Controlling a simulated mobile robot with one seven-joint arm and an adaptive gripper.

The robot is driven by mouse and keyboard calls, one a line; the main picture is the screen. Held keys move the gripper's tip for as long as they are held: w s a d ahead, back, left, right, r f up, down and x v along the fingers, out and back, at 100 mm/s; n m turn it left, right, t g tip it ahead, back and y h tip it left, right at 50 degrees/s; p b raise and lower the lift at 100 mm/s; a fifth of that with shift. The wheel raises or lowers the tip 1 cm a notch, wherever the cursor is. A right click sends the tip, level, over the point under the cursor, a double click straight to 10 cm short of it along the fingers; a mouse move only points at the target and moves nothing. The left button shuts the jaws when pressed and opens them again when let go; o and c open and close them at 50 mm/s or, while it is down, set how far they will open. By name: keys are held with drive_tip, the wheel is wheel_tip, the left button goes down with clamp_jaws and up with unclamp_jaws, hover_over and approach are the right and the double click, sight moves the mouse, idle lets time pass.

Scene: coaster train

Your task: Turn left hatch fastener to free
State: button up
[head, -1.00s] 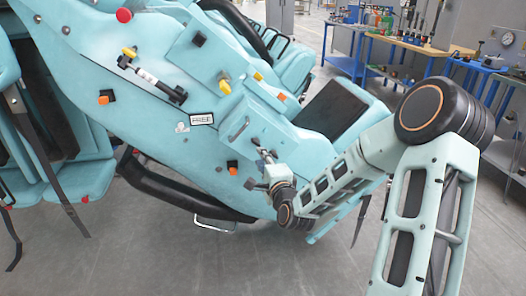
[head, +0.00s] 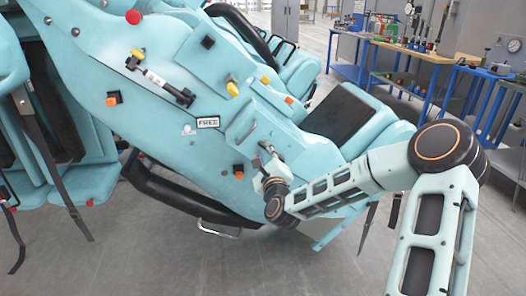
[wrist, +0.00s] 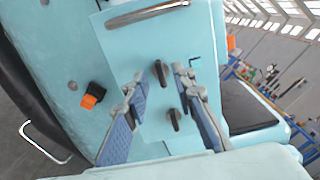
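The hatch is a pale teal panel (wrist: 152,45) with a metal handle (wrist: 147,14) at its top in the wrist view. Two black knob fasteners sit on it: one nearer the handle (wrist: 162,72), one lower (wrist: 174,118). I cannot tell which is the left one. My gripper (wrist: 159,77) is open, with one finger on each side of the knobs and a gap to both. Nothing is held. In the head view my gripper (head: 268,168) is at the lower part of the hatch and hides much of the fasteners. A "FREE" label (head: 208,122) is left of the hatch.
An orange-and-black button (wrist: 92,96) is left of the fingers in the wrist view. A black curved bar (head: 170,192) runs below the teal car body. Blue workbenches (head: 420,52) are behind.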

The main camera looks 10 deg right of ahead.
drive_tip(key=shift+w, duration=0.9)
clamp_jaws()
